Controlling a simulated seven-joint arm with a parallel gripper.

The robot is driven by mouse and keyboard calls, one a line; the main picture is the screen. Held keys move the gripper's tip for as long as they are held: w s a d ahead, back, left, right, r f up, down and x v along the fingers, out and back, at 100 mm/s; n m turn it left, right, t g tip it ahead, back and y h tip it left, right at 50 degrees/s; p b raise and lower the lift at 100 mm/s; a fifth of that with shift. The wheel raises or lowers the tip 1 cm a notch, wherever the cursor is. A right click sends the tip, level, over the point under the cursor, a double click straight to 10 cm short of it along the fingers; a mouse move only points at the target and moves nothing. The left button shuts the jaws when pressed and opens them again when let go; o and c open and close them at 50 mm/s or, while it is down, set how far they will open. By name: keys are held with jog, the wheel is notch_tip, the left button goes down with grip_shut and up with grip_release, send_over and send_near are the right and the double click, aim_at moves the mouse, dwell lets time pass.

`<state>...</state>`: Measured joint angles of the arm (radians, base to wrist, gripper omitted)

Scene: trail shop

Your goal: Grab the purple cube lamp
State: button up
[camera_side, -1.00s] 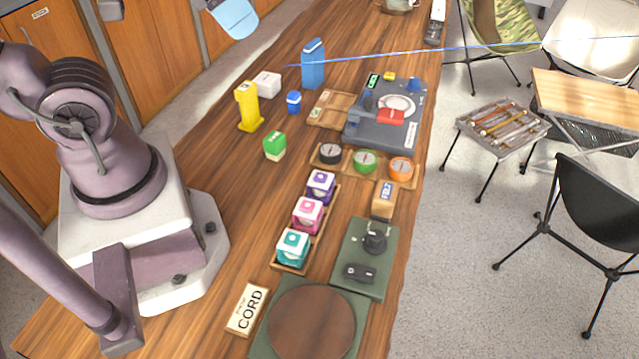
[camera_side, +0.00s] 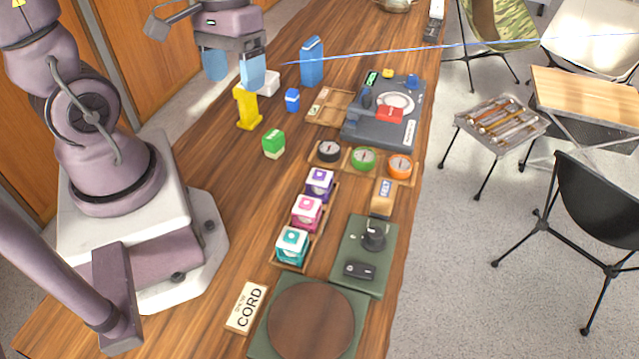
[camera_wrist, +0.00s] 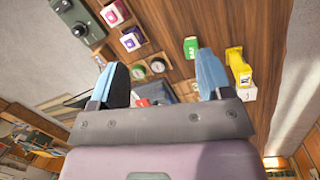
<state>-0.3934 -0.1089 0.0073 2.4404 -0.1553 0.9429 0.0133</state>
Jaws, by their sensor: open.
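The purple cube lamp (camera_side: 319,184) has a white top with a purple mark and sits at the far end of a wooden tray (camera_side: 289,262). A pink cube lamp (camera_side: 306,212) and a teal cube lamp (camera_side: 292,246) share the tray. In the wrist view the purple lamp (camera_wrist: 131,40) is near the top, beside the pink one (camera_wrist: 115,13). My gripper (camera_side: 232,70) is open and empty, with blue fingertips spread. It is up at the far left side of the table, well away from the purple lamp. In the wrist view the fingertips (camera_wrist: 158,78) frame the middle.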

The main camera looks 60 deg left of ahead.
notch_tip(320, 180, down, 9)
jog(key=s+n+g+h, duration=0.2)
jog(key=n+h, duration=0.4)
jog(key=h, duration=0.1)
jog(key=n+t+h, duration=0.6)
jog(key=n+t, duration=0.6)
jog(key=n, duration=0.2)
send_near(314, 173)
jog(key=s+d, duration=0.2)
jog(key=s, duration=0.1)
jog(key=s+d, duration=0.1)
jog(key=s, duration=0.1)
jog(key=shift+s+d+f, duration=0.15)
jog(key=shift+s+d, duration=0.05)
jog(key=w+t, duration=0.1)
jog(key=a+n+t+y, duration=0.1)
jog(key=w+a+t+y, duration=0.1)
jog(key=shift+w+a+f+n, duration=0.15)
jog(key=shift+w+f+n, duration=0.15)
jog(key=shift+w, duration=0.1)
jog(key=shift+w+r+t, duration=0.15)
jog(key=shift+w+t, duration=0.15)
jog(key=x, duration=1.2)
jog(key=shift+w+d, duration=0.2)
jog(key=shift+d, duration=0.05)
jog(key=c, duration=1)
